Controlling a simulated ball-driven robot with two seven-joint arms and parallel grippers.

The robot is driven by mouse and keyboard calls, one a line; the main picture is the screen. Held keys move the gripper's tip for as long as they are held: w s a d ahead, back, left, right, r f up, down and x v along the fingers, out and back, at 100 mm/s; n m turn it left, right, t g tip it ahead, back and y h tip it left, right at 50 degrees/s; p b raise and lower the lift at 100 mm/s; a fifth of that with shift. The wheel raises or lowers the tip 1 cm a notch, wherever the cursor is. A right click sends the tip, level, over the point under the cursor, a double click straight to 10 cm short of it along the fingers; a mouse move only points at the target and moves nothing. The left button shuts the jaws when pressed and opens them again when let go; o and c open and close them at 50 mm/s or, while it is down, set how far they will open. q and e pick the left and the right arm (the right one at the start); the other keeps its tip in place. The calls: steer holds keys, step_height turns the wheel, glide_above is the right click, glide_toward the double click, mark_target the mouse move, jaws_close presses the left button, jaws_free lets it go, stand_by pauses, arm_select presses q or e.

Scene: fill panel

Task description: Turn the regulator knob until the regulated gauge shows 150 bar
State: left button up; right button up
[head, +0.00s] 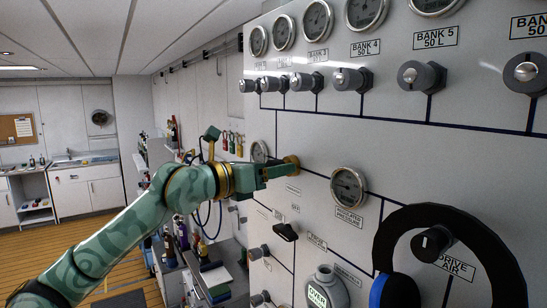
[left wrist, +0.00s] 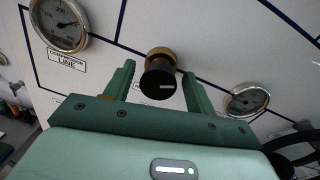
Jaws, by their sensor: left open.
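The regulator knob (left wrist: 158,82) is black with a white mark and a brass base. In the left wrist view it sits between the two green fingers of my left gripper (left wrist: 158,70), which is open with a visible gap on each side. In the head view my left gripper (head: 279,169) reaches the brass base (head: 292,163), and its fingers largely hide the knob. The regulated pressure gauge (head: 348,190) is right of the knob; it also shows in the left wrist view (left wrist: 246,101). Its reading is too small to tell. My right gripper is not in view.
The compressor line gauge (left wrist: 59,24) is left of the knob. A row of bank valves (head: 349,79) runs above. A large black curved band (head: 470,225) with a blue part arches around the drive air knob (head: 432,243) at lower right.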

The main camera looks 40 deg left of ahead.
arm_select(q)
steer(key=shift+w, duration=0.15)
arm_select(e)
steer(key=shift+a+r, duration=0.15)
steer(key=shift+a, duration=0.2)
arm_select(q)
steer(key=shift+a, duration=0.1)
steer(key=c, duration=0.9)
steer(key=m+b, duration=0.1)
steer(key=b, duration=0.1)
steer(key=m+b, duration=0.2)
steer(key=b, duration=0.1)
steer(key=shift+f+m+b, duration=0.25)
steer(key=shift+m+b, duration=0.05)
steer(key=shift+b, duration=0.05)
steer(key=shift+c, duration=0.2)
steer(key=shift+r+m, duration=0.15)
steer(key=shift+m, duration=0.25)
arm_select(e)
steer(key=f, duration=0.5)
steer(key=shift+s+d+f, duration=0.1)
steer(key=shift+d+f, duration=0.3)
arm_select(q)
steer(key=o, duration=0.9)
